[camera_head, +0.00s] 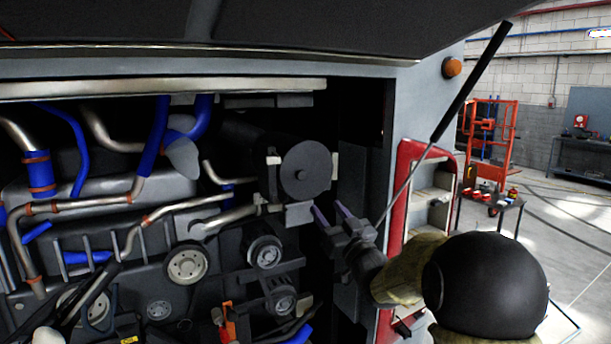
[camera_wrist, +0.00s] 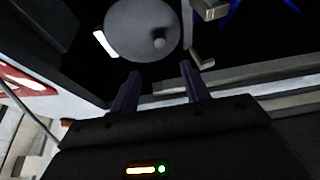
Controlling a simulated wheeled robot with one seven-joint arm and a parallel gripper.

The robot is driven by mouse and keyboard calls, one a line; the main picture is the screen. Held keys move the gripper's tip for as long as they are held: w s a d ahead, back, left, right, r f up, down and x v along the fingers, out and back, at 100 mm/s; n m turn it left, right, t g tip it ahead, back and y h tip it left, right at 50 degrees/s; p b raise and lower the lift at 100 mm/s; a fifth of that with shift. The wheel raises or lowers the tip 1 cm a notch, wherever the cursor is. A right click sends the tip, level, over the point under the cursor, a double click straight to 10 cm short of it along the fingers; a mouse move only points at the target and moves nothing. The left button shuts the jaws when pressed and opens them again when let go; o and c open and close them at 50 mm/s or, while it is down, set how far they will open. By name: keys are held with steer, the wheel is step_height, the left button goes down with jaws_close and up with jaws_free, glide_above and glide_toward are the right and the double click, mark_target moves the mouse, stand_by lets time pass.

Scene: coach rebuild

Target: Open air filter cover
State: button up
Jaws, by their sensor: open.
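The air filter cover (camera_head: 304,170) is a round dark grey disc with a small central knob, on the end of a dark cylinder housing (camera_head: 255,155) at the right side of the engine bay. A pale clip shows on each side of it. The cover also shows at the top of the wrist view (camera_wrist: 135,30), its knob to the lower right. My gripper (camera_head: 330,212) is below and slightly right of the cover in the head view. Its two fingers (camera_wrist: 158,82) are apart with nothing between them, and the cover lies beyond the fingertips. The cover looks closed on the housing.
Pulleys (camera_head: 265,252), metal pipes (camera_head: 165,212) and blue hoses (camera_head: 155,135) fill the bay left of my gripper. The raised hatch (camera_head: 240,25) hangs overhead, held by a strut (camera_head: 455,105). A red-edged side panel (camera_head: 405,175) stands right of the bay.

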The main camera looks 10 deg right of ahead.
mark_target(302, 176)
steer(key=p+x, duration=0.5)
steer(key=x, duration=0.6)
steer(key=shift+w+r, duration=0.2)
steer(key=shift+w+a, duration=0.15)
steer(key=shift+w, duration=0.25)
steer(key=shift+c, duration=0.3)
jaws_close()
